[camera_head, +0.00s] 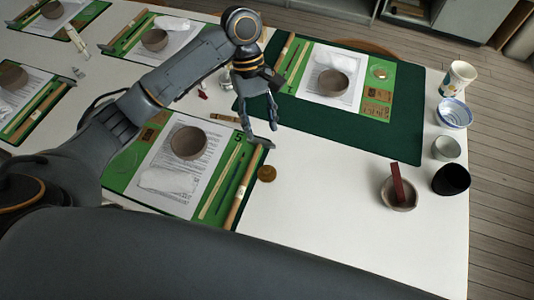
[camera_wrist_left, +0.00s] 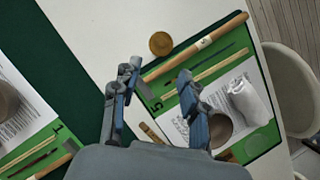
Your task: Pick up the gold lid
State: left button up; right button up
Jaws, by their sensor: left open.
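The gold lid (camera_head: 267,173) is a small round golden-brown disc lying flat on the white table, beside the wooden stick at the right edge of the near green mat. It also shows in the left wrist view (camera_wrist_left: 160,44), ahead of the fingertips. My left gripper (camera_head: 260,137) is open and empty above the table, farther back than the lid and apart from it. Its two spread fingers show in the left wrist view (camera_wrist_left: 157,82), with the lid beyond them. My right gripper is not in view.
The near green mat (camera_head: 125,172) holds a paper, a bowl (camera_head: 189,143), a white cloth and sticks. A dark green mat (camera_head: 310,120) lies behind. Cups and bowls, one holding a red stick (camera_head: 397,183), stand at the right. The table right of the lid is clear.

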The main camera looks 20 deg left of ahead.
pick_arm(q)
notch_tip(320, 180, down, 2)
send_over(267, 170)
jog(key=w+a, duration=0.1)
jog(key=w, duration=0.1)
notch_tip(267, 170, down, 5)
jog(key=shift+w+a+f, duration=0.1)
jog(key=shift+w+a, duration=0.05)
jog(key=shift+f, duration=0.45)
jog(key=x, duration=0.5)
jog(key=shift+s+a+r, duration=0.1)
jog(key=shift+s+a, duration=0.1)
jog(key=shift+s, duration=0.1)
jog(key=shift+c, duration=0.7)
jog(key=c, duration=0.7)
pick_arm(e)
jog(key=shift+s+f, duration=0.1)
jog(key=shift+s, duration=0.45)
